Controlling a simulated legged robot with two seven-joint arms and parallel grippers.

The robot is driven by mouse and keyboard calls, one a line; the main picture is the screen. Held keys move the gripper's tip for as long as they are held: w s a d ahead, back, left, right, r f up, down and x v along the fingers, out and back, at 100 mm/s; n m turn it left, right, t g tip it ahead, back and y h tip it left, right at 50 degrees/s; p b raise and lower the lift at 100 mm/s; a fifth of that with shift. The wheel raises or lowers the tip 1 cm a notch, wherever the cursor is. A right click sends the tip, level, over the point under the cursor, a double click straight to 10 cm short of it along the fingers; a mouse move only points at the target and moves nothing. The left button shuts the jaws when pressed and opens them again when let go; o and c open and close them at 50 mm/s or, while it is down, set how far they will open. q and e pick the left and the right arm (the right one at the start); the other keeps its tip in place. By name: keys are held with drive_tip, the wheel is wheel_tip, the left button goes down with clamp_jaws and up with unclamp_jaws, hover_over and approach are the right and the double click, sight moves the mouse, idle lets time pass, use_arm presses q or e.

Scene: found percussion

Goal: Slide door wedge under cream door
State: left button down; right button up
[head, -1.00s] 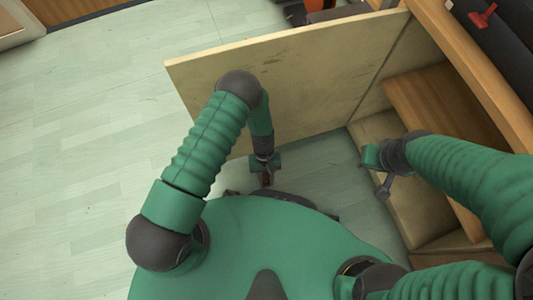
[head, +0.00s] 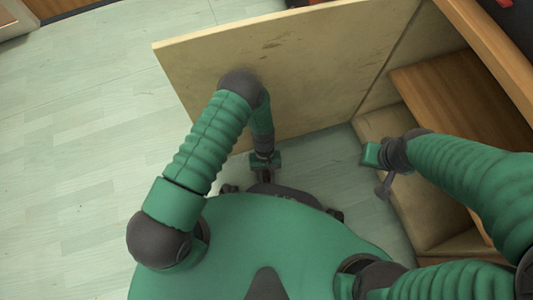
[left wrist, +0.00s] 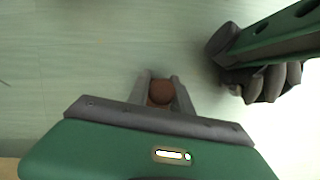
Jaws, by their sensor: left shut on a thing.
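The cream door (head: 300,75) stands open as a broad, scuffed panel in the head view, in front of me. My left gripper (head: 264,167) is low, on my side of the door, near its lower edge. In the left wrist view, the left gripper's fingers (left wrist: 160,88) are shut on a small brown piece, the door wedge (left wrist: 161,93), above the pale floor. The wedge is mostly hidden in the head view. My right gripper (head: 382,185) is to the right, over the tan cushion-like block, with nothing visible in it; its finger gap is unclear.
A wooden cabinet (head: 460,95) and a tan padded block (head: 415,195) stand at the right. Pale green plank floor (head: 80,130) is clear at the left. My own base shows close to the left gripper.

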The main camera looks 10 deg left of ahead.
use_arm(q)
drive_tip(key=shift+w+a+f+b, duration=0.1)
drive_tip(key=shift+w+a+b, duration=0.45)
drive_tip(key=shift+w, duration=0.35)
drive_tip(key=shift+w+a+r+b, duration=0.1)
drive_tip(key=shift+w+a+b, duration=0.4)
drive_tip(key=shift+w, duration=0.35)
drive_tip(key=shift+w+a+f+b, duration=0.1)
drive_tip(key=shift+w+a+b, duration=0.4)
drive_tip(key=shift+w, duration=0.4)
drive_tip(key=shift+w+a+b, duration=0.7)
drive_tip(key=shift+w, duration=0.3)
drive_tip(key=shift+w+a+b, duration=0.65)
drive_tip(key=shift+w, duration=0.45)
drive_tip(key=shift+w+a, duration=0.15)
drive_tip(key=shift+w, duration=0.05)
drive_tip(key=c, duration=1.1)
unclamp_jaws()
drive_tip(key=shift+o, duration=0.2)
drive_tip(key=shift+s, duration=0.1)
